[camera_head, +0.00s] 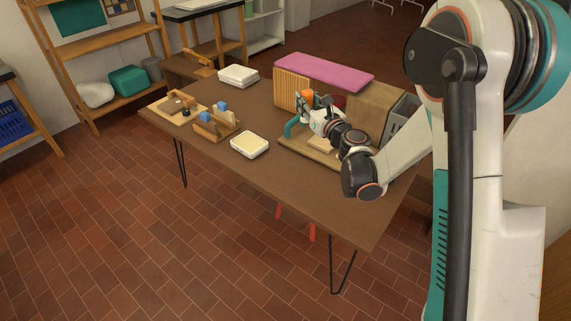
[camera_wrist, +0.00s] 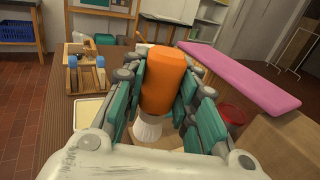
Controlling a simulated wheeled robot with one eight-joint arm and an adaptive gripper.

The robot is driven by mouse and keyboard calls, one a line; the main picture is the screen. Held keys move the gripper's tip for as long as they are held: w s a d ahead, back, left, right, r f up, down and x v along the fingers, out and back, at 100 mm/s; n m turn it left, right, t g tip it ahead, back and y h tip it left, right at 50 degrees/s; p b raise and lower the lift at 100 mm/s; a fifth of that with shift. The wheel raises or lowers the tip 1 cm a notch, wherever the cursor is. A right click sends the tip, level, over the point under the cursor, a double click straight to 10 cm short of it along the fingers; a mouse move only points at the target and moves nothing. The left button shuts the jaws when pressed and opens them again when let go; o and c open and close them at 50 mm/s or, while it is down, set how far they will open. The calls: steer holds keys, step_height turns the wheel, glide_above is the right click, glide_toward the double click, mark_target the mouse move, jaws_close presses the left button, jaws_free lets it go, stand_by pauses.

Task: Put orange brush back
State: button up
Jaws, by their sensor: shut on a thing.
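The orange brush (camera_wrist: 165,78) is between the fingers of my gripper (camera_wrist: 160,92), with its orange end facing the wrist camera. A pale, flared part (camera_wrist: 147,129) shows below the orange; I cannot tell whether it belongs to the brush. In the head view the orange of the brush (camera_head: 307,93) shows at the top of my gripper (camera_head: 304,111), in front of a ribbed wooden panel (camera_head: 291,90). My gripper is shut on the brush, over the right part of the table. The brush's lower end is hidden in the head view.

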steer(key=a+n+g+y+p, duration=0.1)
steer(key=a+n+g+y, duration=0.3)
steer(key=a, duration=0.5)
steer(key=shift+w+a+f+y+p, duration=0.35)
steer(key=shift+w+y, duration=0.1)
steer(key=shift+y, duration=0.35)
step_height(320, 180, down, 20)
steer(key=b, duration=0.7)
steer(key=shift+r, duration=0.2)
steer(key=shift+f, duration=0.15)
steer(key=o, duration=1)
steer(key=shift+o, duration=0.2)
